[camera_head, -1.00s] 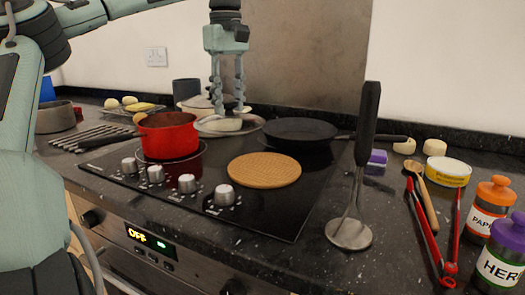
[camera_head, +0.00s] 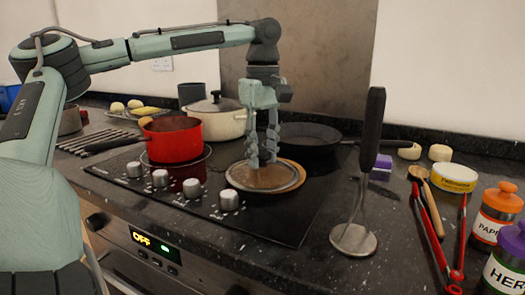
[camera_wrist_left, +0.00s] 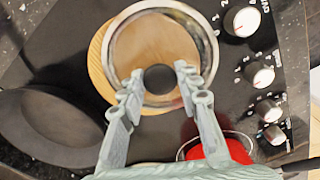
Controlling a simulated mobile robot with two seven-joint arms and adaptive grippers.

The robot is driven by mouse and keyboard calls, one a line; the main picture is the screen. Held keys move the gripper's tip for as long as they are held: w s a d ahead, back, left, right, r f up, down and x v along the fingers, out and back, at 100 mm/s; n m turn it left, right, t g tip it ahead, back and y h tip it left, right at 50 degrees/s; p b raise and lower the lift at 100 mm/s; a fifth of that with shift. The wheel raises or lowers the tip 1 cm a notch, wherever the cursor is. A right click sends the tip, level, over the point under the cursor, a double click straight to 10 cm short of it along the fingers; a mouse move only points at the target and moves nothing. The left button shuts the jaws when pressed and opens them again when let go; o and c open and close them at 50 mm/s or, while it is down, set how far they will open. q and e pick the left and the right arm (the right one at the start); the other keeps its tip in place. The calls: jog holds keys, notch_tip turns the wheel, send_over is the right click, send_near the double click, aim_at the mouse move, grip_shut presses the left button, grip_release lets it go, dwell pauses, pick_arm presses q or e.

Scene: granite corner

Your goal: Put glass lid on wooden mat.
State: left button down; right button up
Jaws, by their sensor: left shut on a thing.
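The glass lid (camera_head: 262,183) is a clear disc with a metal rim and a dark knob. It lies level over the round wooden mat (camera_head: 303,174), offset a little so that mat shows past its right and far edge. In the left wrist view the glass lid (camera_wrist_left: 155,40) covers most of the wooden mat (camera_wrist_left: 97,66), which shows through the glass and along the left side. I cannot tell whether lid and mat touch. My left gripper (camera_head: 263,160) points down and is shut on the lid's knob, also in the left wrist view (camera_wrist_left: 160,78). My right gripper is out of view.
A red pot (camera_head: 173,140) stands left of the lid, with a cream lidded pot (camera_head: 220,118) behind. A black frying pan (camera_head: 308,139) is close behind the mat. A masher (camera_head: 362,190) stands upright to the right. Stove knobs (camera_head: 192,188) line the front left.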

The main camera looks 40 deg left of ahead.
aim_at(263, 153)
pick_arm(q)
jog(key=c, duration=1.1)
grip_release()
jog(key=shift+r, duration=0.1)
notch_tip(263, 153, up, 12)
